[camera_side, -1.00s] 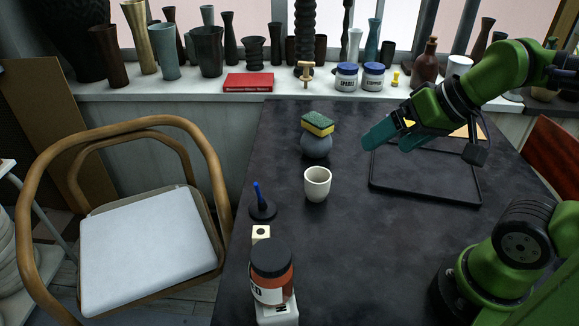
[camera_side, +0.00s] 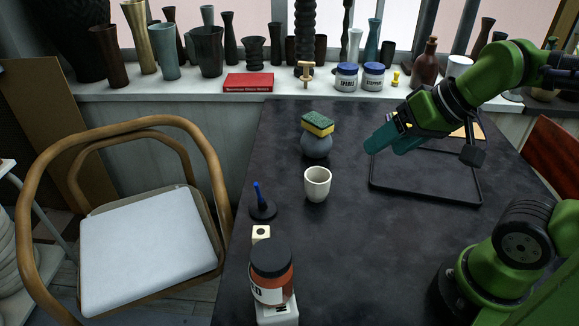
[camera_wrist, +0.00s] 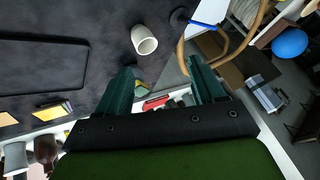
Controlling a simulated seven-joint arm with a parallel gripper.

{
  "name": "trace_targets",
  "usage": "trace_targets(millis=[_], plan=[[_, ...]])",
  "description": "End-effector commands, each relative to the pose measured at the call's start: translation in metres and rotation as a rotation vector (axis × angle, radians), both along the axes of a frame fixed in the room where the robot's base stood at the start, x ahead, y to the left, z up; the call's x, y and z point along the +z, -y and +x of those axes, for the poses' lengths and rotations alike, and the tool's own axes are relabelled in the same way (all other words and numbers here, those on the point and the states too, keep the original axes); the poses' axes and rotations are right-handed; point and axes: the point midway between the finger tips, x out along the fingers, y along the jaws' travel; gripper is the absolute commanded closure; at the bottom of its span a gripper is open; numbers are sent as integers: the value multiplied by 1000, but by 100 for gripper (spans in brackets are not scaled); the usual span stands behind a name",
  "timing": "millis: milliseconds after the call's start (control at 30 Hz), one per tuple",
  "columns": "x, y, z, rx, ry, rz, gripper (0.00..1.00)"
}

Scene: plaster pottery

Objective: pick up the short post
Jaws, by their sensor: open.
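A short blue post (camera_side: 257,192) stands upright on a dark round base (camera_side: 263,211) near the left edge of the dark table.
A pale cup (camera_side: 317,184) stands right of the post. A sponge (camera_side: 318,124) lies on a grey round vase (camera_side: 316,146) behind it. A jar (camera_side: 271,270) and a small cream block (camera_side: 261,233) stand in front. A black tray (camera_side: 425,195) lies below my gripper.

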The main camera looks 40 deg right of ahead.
Motion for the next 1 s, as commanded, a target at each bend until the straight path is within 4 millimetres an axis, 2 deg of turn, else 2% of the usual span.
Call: trace_targets(millis=[167,267,367,500,700,833,1000], plan=[[-14,-25,24,123,-114,-52,32],[-19,-48,46,343,-170,-168,32],[-26,-75,70,640,-203,-308,32],[-41,-116,99,1130,-216,-494,32],[-64,-164,128,1804,-160,-684,32],[-68,-182,141,2176,-77,-768,32],[-55,-184,150,2480,36,-854,32]])
